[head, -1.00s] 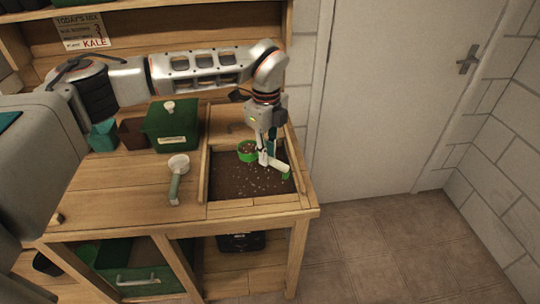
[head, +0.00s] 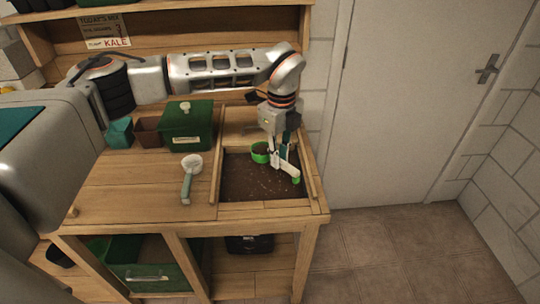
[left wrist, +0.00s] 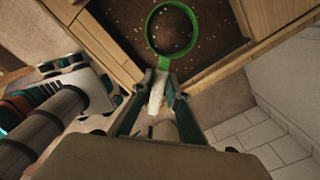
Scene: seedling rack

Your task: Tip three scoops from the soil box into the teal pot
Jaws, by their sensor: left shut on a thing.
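My left gripper (head: 284,160) is shut on the handle of a green scoop (head: 260,152) over the soil box (head: 309,176). In the left wrist view, the scoop's round green rim (left wrist: 172,52) is ahead of the fingertips (left wrist: 162,82), with brown inside it. I cannot tell whether that is soil in the bowl or the soil bed behind it. Dark speckled soil (head: 255,186) fills the front of the box. The teal pot (head: 119,132) stands at the back left of the bench. My right gripper is not in view.
A brown pot (head: 147,131) stands between the teal pot and a lidded green box (head: 187,128). Another scoop, pale with a grey-green handle (head: 187,187), lies on the bench left of the soil box. The front left of the bench top (head: 130,195) is clear.

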